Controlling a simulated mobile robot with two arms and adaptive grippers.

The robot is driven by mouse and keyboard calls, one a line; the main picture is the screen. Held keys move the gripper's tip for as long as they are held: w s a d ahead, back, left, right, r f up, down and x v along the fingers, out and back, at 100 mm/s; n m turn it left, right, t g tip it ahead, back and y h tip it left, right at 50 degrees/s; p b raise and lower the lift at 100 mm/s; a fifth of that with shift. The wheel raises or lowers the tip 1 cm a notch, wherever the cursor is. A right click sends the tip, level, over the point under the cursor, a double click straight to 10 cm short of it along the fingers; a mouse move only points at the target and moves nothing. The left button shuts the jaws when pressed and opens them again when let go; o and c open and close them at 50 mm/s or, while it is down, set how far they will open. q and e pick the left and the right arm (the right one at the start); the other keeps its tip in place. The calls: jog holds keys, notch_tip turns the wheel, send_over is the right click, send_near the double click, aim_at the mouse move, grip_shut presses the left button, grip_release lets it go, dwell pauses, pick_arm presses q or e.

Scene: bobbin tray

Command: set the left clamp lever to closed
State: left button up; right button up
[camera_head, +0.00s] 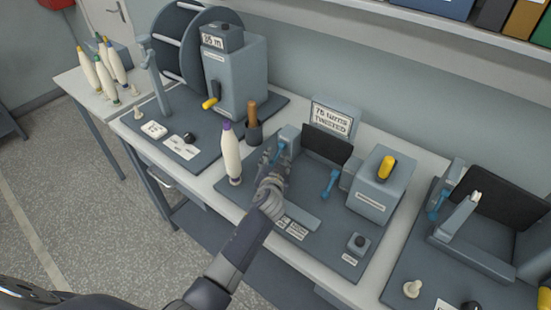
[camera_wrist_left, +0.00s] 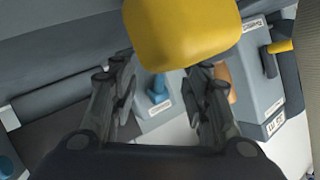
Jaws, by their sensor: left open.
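The left clamp lever (camera_head: 280,150) is blue and sits on a small grey block at the left end of the middle station (camera_head: 330,225). My left gripper (camera_head: 271,160) is open and beside this lever, partly covering it in the head view. In the left wrist view, a blue lever (camera_wrist_left: 157,90) on a labelled grey block shows beyond and between the open fingers of the gripper (camera_wrist_left: 160,95). I cannot tell whether they touch it. My right gripper is not in view.
A white bobbin (camera_head: 231,155) with a purple tip stands close left of the gripper. A wooden handle (camera_head: 252,113) is behind it. A grey box with a yellow knob (camera_head: 385,167) stands at right. A large yellow thing (camera_wrist_left: 180,30) blocks the wrist view's top.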

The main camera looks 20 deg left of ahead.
pick_arm(q)
jog(key=shift+w+f, duration=0.1)
jog(key=shift+w, duration=0.25)
jog(key=shift+w+a, duration=0.1)
jog(key=shift+w, duration=0.05)
jog(key=shift+w+f, duration=0.1)
jog(key=shift+f, duration=0.05)
grip_shut()
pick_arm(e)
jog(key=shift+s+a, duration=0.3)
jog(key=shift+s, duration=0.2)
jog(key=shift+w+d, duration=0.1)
